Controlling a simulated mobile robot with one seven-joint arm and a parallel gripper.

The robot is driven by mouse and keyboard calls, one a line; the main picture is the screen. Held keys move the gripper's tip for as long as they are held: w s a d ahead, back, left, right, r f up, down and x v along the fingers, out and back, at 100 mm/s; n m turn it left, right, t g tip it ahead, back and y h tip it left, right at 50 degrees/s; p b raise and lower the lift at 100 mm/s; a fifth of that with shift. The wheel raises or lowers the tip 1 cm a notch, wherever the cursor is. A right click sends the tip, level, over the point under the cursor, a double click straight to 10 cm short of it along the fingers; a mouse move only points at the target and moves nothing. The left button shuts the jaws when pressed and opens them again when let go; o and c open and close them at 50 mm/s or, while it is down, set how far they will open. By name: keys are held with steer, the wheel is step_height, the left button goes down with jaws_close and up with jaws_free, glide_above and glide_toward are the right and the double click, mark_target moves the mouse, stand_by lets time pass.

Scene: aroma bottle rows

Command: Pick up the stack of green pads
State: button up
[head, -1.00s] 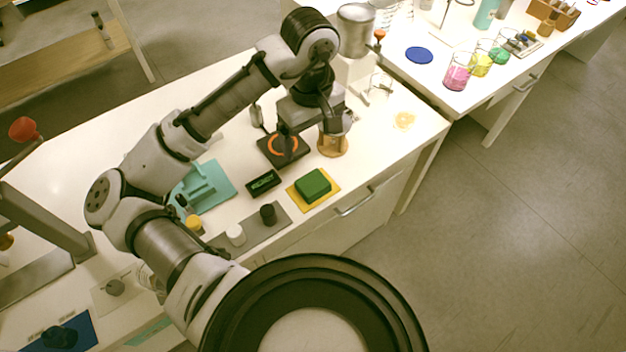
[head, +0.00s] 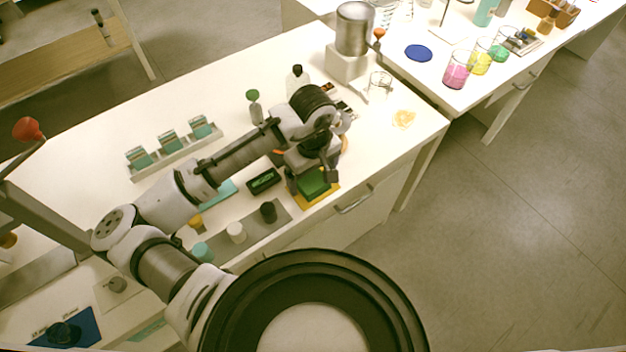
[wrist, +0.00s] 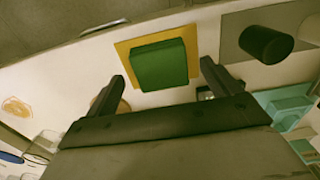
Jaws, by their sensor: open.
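The stack of green pads (head: 313,183) sits on a yellow square mat (head: 327,196) near the front edge of the white table. My gripper (head: 312,186) is over the mat and partly hides the pads in the head view. In the wrist view, the green stack (wrist: 159,65) lies on the yellow mat (wrist: 124,47), ahead of and between the two finger lines. My gripper (wrist: 162,76) is open and empty, its fingers spread wider than the stack. The fingers do not touch the pads.
A grey strip (head: 228,252) with a black cap (head: 268,211) and a white cap (head: 236,232) lies left of the mat. A small black display (head: 264,180) stands close by. A glass beaker (head: 379,85) and an orange slice-like disc (head: 403,119) are farther right.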

steer(key=shift+f, duration=0.5)
steer(key=c, duration=1.1)
steer(key=shift+o, duration=0.2)
steer(key=shift+r, duration=0.15)
step_height(320, 180, up, 20)
steer(key=shift+f, duration=0.1)
